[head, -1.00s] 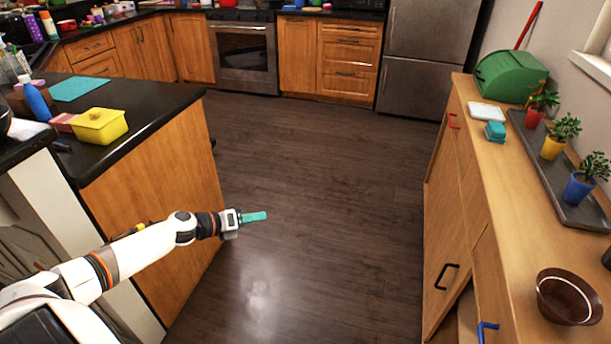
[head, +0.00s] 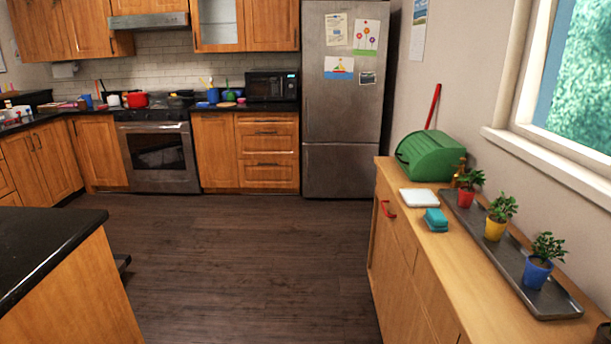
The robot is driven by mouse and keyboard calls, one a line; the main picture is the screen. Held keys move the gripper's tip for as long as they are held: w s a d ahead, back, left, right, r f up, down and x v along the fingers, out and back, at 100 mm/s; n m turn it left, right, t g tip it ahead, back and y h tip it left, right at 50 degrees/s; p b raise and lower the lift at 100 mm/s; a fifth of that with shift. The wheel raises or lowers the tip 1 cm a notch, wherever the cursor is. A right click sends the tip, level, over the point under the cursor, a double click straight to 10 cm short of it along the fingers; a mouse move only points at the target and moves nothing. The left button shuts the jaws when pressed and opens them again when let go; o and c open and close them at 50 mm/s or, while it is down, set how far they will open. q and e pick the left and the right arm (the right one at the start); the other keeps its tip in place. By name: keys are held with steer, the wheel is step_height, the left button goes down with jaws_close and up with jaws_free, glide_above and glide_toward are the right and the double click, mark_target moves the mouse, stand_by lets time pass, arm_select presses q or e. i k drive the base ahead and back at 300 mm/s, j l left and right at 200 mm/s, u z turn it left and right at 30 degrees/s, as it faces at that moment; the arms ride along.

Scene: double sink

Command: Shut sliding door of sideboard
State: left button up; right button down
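The wooden sideboard (head: 437,278) stands along the right wall. Its front is seen at a steep angle, with a red handle (head: 388,209) near the far end. The lower front with the sliding door is cut off by the bottom edge, so I cannot tell how the door stands. Neither of my grippers is in view.
A black-topped counter (head: 45,245) is at left. The dark floor (head: 240,260) between is clear.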

mark_target(403, 320)
steer(key=i+j+u, duration=0.25)
steer(key=i, duration=0.8)
steer(key=i+u, duration=0.25)
steer(key=i, duration=0.8)
steer(key=j, duration=0.1)
